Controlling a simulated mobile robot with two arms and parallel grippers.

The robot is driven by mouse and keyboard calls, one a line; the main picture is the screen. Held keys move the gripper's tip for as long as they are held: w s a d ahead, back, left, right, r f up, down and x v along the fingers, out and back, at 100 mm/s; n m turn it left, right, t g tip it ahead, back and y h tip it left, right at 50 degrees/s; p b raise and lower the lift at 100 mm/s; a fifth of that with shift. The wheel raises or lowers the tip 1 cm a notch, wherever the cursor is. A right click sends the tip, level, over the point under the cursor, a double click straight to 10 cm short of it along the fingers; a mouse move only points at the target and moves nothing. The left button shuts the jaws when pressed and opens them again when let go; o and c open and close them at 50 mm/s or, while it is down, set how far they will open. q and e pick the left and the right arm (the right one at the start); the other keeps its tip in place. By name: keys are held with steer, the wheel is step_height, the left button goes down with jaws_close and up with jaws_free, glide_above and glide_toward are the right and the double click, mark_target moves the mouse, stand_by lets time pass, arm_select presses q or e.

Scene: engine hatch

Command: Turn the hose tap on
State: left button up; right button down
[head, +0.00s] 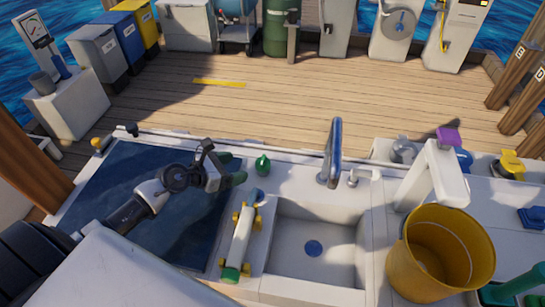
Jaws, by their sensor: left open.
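My left gripper (233,169) reaches in from the left over the dark blue panel in the counter. It is open and its green-tipped fingers point right. A small green knob-like piece (263,165) stands on the white counter just right of the fingertips, apart from them. I cannot tell for sure which fitting is the hose tap. My right gripper is not in view.
Bins and machines line the far deck edge; the wooden deck between is clear.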

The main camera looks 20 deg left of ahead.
mark_target(260, 163)
arm_select(q)
steer(key=x, duration=0.4)
steer(key=shift+w+d+f, duration=0.1)
steer(key=shift+w, duration=0.05)
steer(key=x, duration=0.4)
steer(key=shift+w+d+f, duration=0.15)
steer(key=shift+f, duration=0.05)
steer(key=shift+x, duration=0.8)
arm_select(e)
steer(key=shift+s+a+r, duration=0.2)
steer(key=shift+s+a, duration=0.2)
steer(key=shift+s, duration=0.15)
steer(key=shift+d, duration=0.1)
